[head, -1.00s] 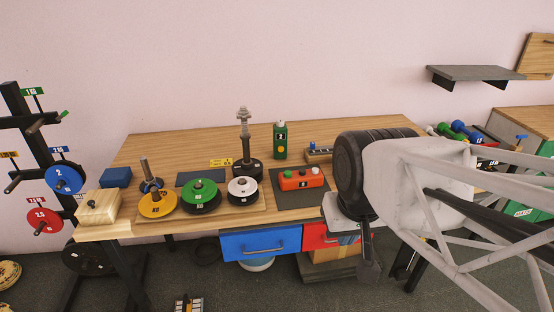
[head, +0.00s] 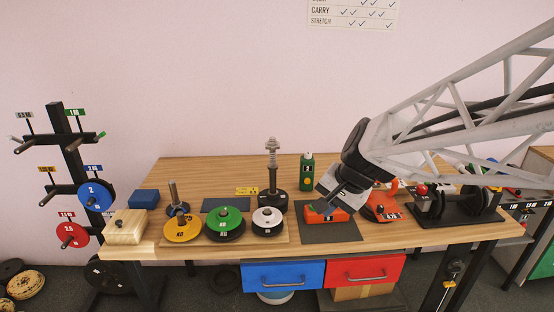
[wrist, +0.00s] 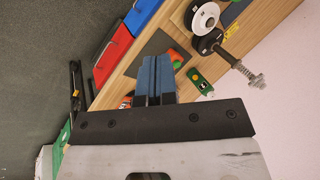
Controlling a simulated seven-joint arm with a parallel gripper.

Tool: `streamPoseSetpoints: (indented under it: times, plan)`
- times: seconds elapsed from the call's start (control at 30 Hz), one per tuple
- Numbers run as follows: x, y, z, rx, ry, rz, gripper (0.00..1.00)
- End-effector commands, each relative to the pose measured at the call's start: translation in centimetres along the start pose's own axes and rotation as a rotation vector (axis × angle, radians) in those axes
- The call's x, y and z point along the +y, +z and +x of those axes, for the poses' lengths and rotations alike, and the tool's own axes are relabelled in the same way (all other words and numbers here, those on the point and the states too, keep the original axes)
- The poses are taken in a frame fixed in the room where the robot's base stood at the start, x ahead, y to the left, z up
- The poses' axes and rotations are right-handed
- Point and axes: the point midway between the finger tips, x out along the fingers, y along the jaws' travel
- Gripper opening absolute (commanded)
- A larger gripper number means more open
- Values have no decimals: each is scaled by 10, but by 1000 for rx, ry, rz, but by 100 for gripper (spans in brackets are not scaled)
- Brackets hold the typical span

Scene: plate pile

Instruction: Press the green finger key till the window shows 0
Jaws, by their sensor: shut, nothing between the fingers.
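An orange box (head: 341,215) sits on a dark mat (head: 330,234) on the bench, with a green key (head: 311,208) at its left end. A small pale window (head: 328,217) is on its front, its figure too small to read. My gripper (head: 319,203) is shut and empty, reaching down from the right with its tips close over the box near the green key. I cannot tell whether they touch. In the wrist view, the blue-grey fingers (wrist: 154,62) are together and the orange box (wrist: 173,54) is partly hidden behind them.
Yellow (head: 183,229), green (head: 224,221) and white (head: 268,221) weight plates lie to the left. A green device (head: 307,170) and a dark post (head: 272,178) stand behind. An orange weight (head: 382,206) and a black dumbbell (head: 465,206) are to the right.

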Motion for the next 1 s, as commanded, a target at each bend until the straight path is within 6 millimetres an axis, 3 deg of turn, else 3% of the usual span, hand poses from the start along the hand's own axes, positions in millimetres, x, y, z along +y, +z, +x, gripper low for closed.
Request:
streamPoseSetpoints:
  times: [0.5,1.0]
  plan:
    - [-50,-99,56,-24,-167,398,0]
    - [-73,-200,122,-41,-305,800,0]
